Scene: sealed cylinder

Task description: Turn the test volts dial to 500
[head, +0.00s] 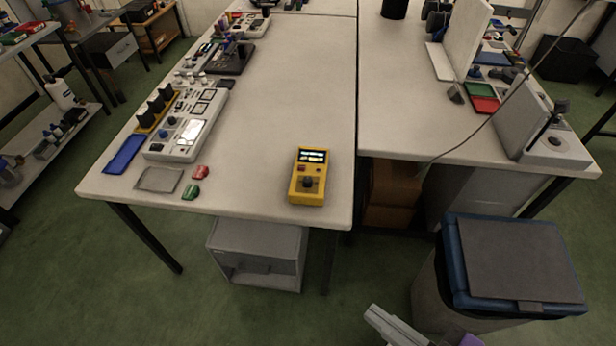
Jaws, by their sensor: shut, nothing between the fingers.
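A yellow tester (320,196) lies on the near right part of the left table, close to its front edge. It has a lit display (313,156) at the far end and a dark dial (308,183) towards the near end. The dial's markings and setting are too small to read. A small red button shows between display and dial. My gripper (373,313) is at the bottom edge, pale grey, shut and empty. It is in front of the table, apart from the tester, to its lower right. Most of my arm is out of frame.
A white instrument panel (186,128), a red block (201,172) and a green block (190,192) are left of the tester. The tabletop around the tester is clear. A grey cabinet (257,245) stands below.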

